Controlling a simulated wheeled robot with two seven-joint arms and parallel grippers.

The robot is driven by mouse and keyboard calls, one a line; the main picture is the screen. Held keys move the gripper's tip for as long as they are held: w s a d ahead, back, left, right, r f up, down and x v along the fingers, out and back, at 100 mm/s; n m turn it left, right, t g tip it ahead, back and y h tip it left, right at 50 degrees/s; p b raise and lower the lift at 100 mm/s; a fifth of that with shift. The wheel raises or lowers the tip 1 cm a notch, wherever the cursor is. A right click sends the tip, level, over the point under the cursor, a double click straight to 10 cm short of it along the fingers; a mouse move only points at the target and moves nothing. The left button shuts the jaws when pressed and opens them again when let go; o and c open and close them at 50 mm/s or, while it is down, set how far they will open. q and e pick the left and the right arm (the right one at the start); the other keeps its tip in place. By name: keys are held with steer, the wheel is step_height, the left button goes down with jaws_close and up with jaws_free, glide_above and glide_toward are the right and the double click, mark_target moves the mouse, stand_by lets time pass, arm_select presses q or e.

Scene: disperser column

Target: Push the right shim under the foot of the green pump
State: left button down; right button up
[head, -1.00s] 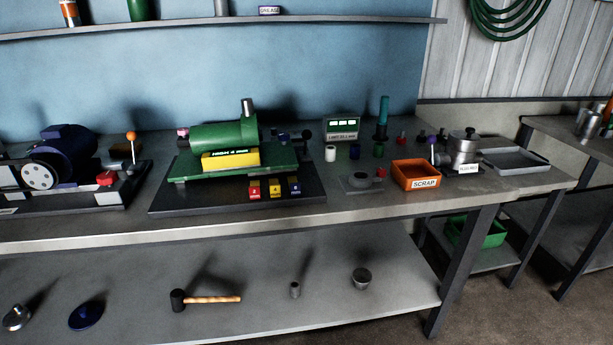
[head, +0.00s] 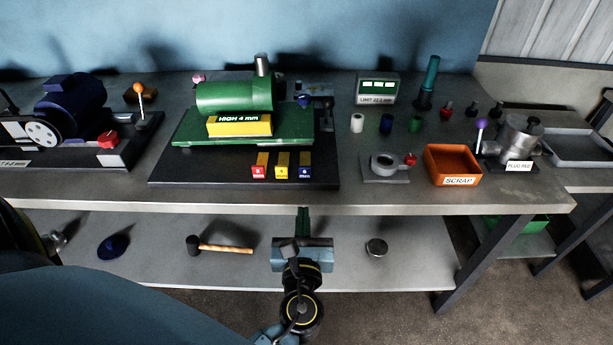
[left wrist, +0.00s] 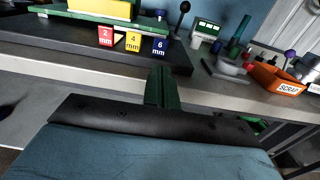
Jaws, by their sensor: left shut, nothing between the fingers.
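The green pump (head: 234,98) stands on its green base plate on a black bench plate (head: 200,170). A yellow sign on it reads "HIGH 4 mm" (head: 240,125). Three shims lie in a row in front of it: red 2 mm (head: 259,171), yellow 4 mm (head: 281,172) and blue 6 mm (head: 305,172). They also show in the left wrist view, with the yellow 4 mm shim (left wrist: 133,42) in the middle. My left gripper (head: 303,213) is shut and empty, at the bench's front edge, nearer me than the shims. My right gripper is not in view.
Right of the black plate are a grey fixture with a ring (head: 384,167), an orange scrap bin (head: 453,165) and a limit display (head: 377,88). A blue motor (head: 70,105) stands at the left. The lower shelf holds a mallet (head: 220,246).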

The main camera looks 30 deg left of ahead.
mark_target(305, 171)
arm_select(q)
steer(key=x, duration=1.1)
steer(key=shift+d+p, duration=0.1)
steer(key=shift+p, duration=0.3)
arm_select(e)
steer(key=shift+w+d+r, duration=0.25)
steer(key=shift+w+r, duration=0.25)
